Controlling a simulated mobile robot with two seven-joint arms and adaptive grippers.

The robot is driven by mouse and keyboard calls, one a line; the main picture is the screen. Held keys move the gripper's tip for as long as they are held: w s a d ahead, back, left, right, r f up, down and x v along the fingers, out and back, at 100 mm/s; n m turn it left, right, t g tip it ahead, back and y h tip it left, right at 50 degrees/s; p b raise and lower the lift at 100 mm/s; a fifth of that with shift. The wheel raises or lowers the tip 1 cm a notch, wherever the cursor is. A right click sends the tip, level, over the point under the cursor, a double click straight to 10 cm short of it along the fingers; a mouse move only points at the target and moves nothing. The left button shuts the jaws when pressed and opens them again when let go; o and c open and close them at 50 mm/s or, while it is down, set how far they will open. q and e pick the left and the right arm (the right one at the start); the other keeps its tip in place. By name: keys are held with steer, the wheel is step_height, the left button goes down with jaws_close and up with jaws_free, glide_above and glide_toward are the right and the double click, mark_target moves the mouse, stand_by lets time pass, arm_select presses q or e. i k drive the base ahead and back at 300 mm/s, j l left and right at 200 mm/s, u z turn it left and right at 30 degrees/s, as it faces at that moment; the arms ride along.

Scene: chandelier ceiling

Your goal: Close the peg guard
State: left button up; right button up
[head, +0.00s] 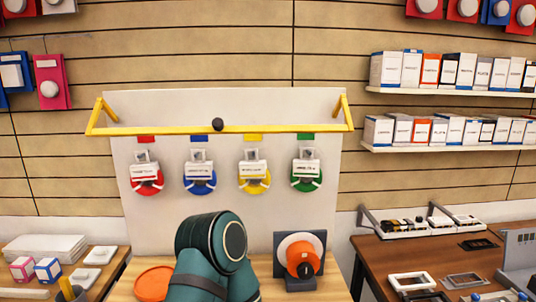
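The peg guard (285,128) is a yellow bar with two short side arms. It spans the upper part of a white board in the head view and juts out from it above the hanging items. A black knob (218,124) sits near the middle of the bar. Below it hang a red item (147,187), a blue item (200,186), a yellow item (254,186) and a green item (307,185), each with a white label. A teal link of my arm shows at the bottom centre, in front of the board's lower part. Neither of my grippers is in view.
A wooden table (325,290) below the board holds an orange dish (154,283) and a grey stand with an orange knob (303,258). A brown desk (385,255) with electronics stands at right. Shelves of boxes (452,92) line the right wall. The space before the guard looks clear.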

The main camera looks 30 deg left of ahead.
mark_target(219, 126)
steer(key=u, duration=1.3)
